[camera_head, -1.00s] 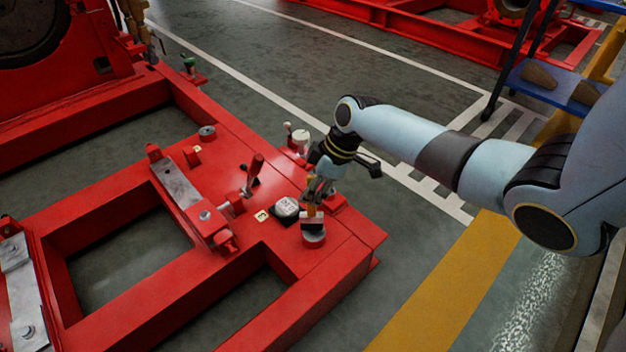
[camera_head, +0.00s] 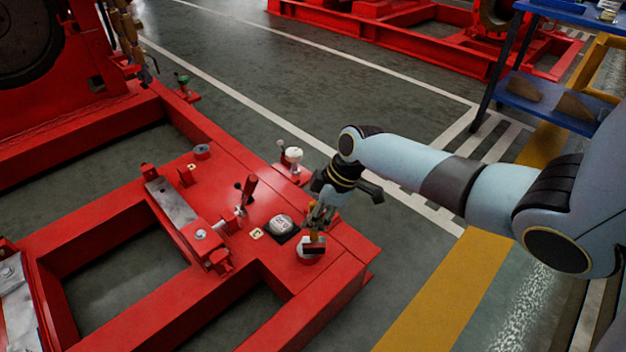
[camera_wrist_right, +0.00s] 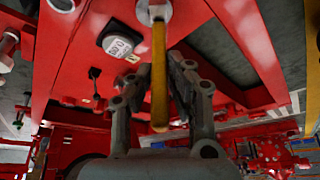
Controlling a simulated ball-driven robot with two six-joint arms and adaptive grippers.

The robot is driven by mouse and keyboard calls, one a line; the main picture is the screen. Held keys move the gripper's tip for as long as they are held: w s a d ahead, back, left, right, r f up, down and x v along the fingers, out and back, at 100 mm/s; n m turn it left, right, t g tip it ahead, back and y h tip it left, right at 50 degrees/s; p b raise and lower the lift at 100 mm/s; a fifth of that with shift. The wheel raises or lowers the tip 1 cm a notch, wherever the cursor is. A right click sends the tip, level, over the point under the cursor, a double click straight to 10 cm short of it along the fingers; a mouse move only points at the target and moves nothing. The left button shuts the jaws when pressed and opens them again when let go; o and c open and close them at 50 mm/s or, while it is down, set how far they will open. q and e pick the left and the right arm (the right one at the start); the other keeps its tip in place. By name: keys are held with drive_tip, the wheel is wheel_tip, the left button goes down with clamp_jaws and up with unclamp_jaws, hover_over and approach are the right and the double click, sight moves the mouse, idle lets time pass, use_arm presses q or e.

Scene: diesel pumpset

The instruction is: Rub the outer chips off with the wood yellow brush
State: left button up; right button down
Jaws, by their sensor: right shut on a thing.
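My right gripper (camera_head: 318,214) is shut on the yellow wooden handle of the brush (camera_head: 314,236). The handle (camera_wrist_right: 159,75) stands between the two fingers in the right wrist view. The brush head, dark with a pale part, is over a round grey fitting (camera_head: 308,257) near the corner of the red frame (camera_head: 338,262). The head overlaps this fitting in the head view; I cannot tell whether they touch. Chips are too small to make out. My left gripper is not in view.
A round white-faced gauge (camera_head: 281,223) sits just left of the brush. A red-handled lever (camera_head: 248,190) and a white-knobbed fitting (camera_head: 293,156) stand farther away. A blue shelf (camera_head: 550,100) is at the right. The floor right of the frame is clear.

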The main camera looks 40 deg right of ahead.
drive_tip(key=shift+w+f, duration=0.1)
drive_tip(key=shift+w, duration=0.4)
drive_tip(key=shift+w+a, duration=0.4)
drive_tip(key=shift+a, duration=0.3)
drive_tip(key=shift+s+d+p, duration=0.1)
drive_tip(key=shift+s+p, duration=0.9)
drive_tip(key=shift+w+b, duration=0.45)
drive_tip(key=shift+w, duration=1.15)
drive_tip(key=shift+r, duration=0.2)
